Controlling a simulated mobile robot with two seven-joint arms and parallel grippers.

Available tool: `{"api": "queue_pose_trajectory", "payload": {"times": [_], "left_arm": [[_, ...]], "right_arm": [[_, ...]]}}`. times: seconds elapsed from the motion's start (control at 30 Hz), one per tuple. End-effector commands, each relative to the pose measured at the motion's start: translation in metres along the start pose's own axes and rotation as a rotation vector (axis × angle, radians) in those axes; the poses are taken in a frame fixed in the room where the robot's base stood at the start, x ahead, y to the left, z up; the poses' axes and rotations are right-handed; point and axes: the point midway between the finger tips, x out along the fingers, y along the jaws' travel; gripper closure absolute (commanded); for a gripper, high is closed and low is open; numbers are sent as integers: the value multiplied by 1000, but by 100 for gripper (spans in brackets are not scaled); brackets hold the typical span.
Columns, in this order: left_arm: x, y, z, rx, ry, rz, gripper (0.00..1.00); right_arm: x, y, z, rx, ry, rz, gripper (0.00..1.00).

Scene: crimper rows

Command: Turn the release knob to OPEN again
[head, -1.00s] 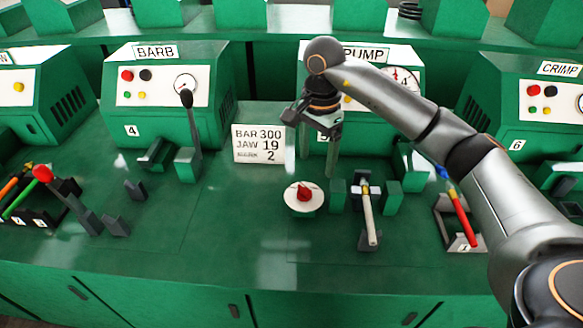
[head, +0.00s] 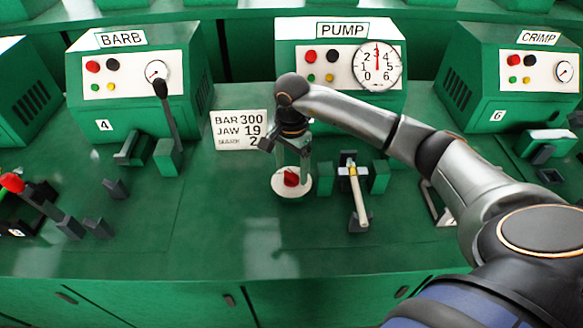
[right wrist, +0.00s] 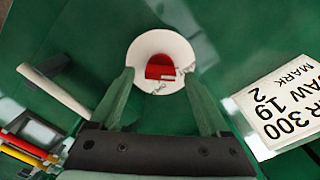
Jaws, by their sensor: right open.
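The red release knob (head: 291,177) sits on a round white dial (head: 279,187) on the green bench in front of the PUMP station. My right gripper (head: 291,163) points down over the knob, fingers apart. In the right wrist view the red knob (right wrist: 160,67) shows between and just beyond the two open fingertips (right wrist: 160,80), on its white dial (right wrist: 160,37). I cannot tell whether the fingers touch it. Small markings on the dial are too blurred to read. My left gripper is not in view.
A lever with a pale handle (head: 359,200) stands between green blocks right of the dial. A card (head: 240,130) reading BAR 300, JAW 19 stands behind left. The PUMP gauge (head: 377,66) needle points about straight up, near 3.

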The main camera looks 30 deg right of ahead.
Motion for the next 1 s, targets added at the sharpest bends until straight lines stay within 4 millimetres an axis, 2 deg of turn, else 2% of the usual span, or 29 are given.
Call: {"api": "queue_pose_trajectory", "payload": {"times": [0.17,0.43,1.0], "left_arm": [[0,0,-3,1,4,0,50],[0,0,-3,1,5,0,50],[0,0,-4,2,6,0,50]], "right_arm": [[11,0,0,-1,0,0,20],[11,0,0,-1,0,-1,21],[11,0,0,-1,0,-1,85]]}}
